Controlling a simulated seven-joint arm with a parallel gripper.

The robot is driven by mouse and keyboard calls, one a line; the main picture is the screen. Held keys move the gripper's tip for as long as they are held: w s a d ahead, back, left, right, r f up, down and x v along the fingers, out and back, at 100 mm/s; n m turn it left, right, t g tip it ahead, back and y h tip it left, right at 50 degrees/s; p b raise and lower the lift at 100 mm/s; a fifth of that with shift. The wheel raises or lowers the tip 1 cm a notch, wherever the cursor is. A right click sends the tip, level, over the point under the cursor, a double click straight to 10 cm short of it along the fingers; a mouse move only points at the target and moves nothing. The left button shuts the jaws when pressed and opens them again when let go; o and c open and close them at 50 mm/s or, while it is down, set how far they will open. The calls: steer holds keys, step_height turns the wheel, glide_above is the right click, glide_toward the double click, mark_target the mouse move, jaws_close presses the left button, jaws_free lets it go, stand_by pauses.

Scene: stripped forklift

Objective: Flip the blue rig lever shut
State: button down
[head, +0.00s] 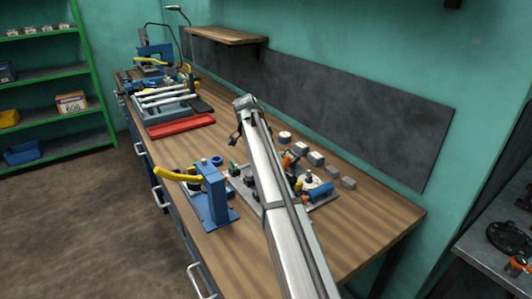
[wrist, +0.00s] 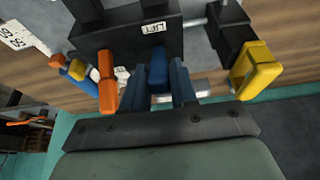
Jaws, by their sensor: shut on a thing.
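In the wrist view my gripper (wrist: 161,98) has its two dark blue fingers closed on the blue lever (wrist: 160,78), one finger on each side. The lever meets a dark block (wrist: 128,38) with a small label that reads LIFT upside down. An orange lever (wrist: 107,82) stands close to the left of the fingers. A yellow lever (wrist: 256,70) is farther right. In the head view my arm crosses the bench, and I cannot clearly make out the gripper or the blue lever there.
The wooden bench (head: 365,222) carries a blue stand with a yellow handle (head: 210,195), a grey plate of mixed parts (head: 322,199), several grey blocks and a red tray (head: 180,126). A dark backboard (head: 370,125) runs along the wall. The bench's front right is clear.

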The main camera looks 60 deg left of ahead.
steer(key=w+g, duration=0.1)
steer(key=g, duration=0.1)
steer(key=w+g, duration=0.1)
steer(key=shift+w+a+r+g, duration=0.1)
steer(key=shift+w+r+g, duration=0.2)
steer(key=shift+w+g, duration=0.1)
steer(key=w+g, duration=0.1)
steer(key=g, duration=0.2)
steer(key=shift+w+f, duration=0.15)
steer(key=shift+w, duration=0.2)
steer(key=shift+w+f+g, duration=0.2)
steer(key=shift+w+g, duration=0.3)
steer(key=shift+g, duration=0.4)
steer(key=c, duration=1)
jaws_free()
steer(key=shift+o, duration=0.2)
steer(key=shift+w+r, duration=0.1)
steer(key=v, duration=0.7)
